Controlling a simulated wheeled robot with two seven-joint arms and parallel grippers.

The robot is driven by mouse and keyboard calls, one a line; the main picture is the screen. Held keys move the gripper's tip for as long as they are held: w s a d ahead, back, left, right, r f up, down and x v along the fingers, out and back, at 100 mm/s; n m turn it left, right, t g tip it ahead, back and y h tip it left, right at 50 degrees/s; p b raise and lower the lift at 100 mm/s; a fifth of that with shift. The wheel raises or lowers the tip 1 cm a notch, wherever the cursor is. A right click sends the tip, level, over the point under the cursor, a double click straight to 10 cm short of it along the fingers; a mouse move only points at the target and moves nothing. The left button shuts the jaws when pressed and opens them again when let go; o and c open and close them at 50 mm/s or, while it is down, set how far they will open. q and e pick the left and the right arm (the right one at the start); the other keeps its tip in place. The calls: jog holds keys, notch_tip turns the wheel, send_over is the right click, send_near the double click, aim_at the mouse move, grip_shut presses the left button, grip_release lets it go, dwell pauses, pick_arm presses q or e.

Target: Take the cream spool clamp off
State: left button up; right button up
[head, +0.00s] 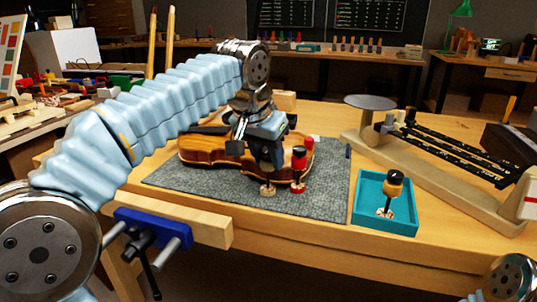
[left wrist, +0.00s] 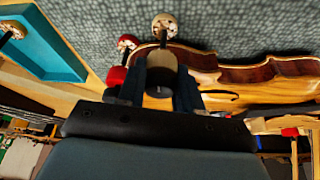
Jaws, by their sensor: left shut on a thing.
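The violin body (head: 205,150) lies on the grey mat (head: 220,195); its edge also shows in the left wrist view (left wrist: 275,72). My left gripper (head: 266,158) is at the violin's near edge. In the left wrist view its dark fingers (left wrist: 163,88) are shut on the cream spool clamp (left wrist: 161,60). The clamp's pale lower disc (head: 268,189) shows below the fingers in the head view; its upper part is hidden by the gripper. I cannot tell whether the clamp still touches the violin edge. A red spool clamp (head: 299,160) stands just right of my gripper.
A wooden stand with a round grey plate (head: 371,102) and dark rods is behind the tray. A blue vise (head: 150,231) is at the bench's front left edge.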

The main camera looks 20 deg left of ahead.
pick_arm(q)
jog(key=shift+s, duration=0.15)
dwell(0.3)
jog(key=shift+s+b, duration=0.55)
jog(key=shift+s, duration=0.5)
jog(key=shift+r, duration=0.1)
notch_tip(320, 180, up, 7)
jog(key=p, duration=0.5)
